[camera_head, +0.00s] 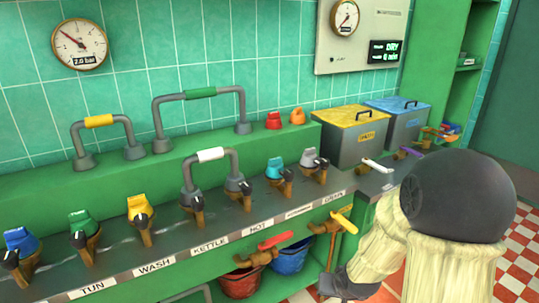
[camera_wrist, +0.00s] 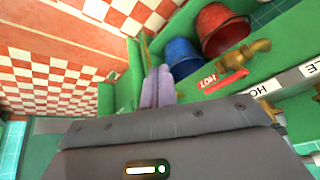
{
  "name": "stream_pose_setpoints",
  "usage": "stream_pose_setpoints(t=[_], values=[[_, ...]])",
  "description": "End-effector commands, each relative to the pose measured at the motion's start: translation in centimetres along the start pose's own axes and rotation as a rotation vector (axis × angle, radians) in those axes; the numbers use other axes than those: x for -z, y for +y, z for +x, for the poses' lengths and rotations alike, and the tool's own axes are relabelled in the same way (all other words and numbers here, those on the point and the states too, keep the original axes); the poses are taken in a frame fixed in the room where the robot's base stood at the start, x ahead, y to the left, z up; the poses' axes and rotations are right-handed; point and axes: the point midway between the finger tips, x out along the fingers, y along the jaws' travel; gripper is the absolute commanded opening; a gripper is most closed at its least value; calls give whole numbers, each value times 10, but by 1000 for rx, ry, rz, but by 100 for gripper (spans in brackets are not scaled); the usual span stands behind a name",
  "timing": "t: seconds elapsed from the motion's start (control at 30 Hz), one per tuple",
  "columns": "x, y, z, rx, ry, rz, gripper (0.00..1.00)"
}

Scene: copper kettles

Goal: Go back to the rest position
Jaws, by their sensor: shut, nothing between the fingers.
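My gripper (camera_wrist: 157,88) shows in the wrist view with its two grey-purple fingers together and nothing between them. In the head view my arm, with its dark round joint and cream sleeve, fills the lower right, and the dark gripper body is low at the bottom edge, in front of the green counter. In the wrist view the fingers point toward the green counter front, beside a blue bucket (camera_wrist: 181,57) and a red bucket (camera_wrist: 222,30). I cannot tell the exact gap between fingers and bucket.
A red-handled tap (camera_head: 272,246) and a yellow-handled tap (camera_head: 343,220) stick out from the counter front. Several coloured valves line the counter (camera_head: 165,246). Yellow-lidded (camera_head: 350,137) and blue-lidded (camera_head: 404,122) bins stand behind. Checkered floor (camera_head: 515,262) is open at right.

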Motion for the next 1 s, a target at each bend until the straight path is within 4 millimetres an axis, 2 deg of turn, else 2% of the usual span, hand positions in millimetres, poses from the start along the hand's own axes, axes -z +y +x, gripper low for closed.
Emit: stream_pose_setpoints(t=[0.03,0.2,0.53,0.87,1.0], values=[[-4,-1,-16,-23,-19,-27,0],[-28,0,-54,-71,-115,-82,0],[-69,-9,-107,-65,-248,-143,0],[-44,-14,-154,-67,-252,-141,0],[-29,-17,-181,-67,-251,-141,0]])
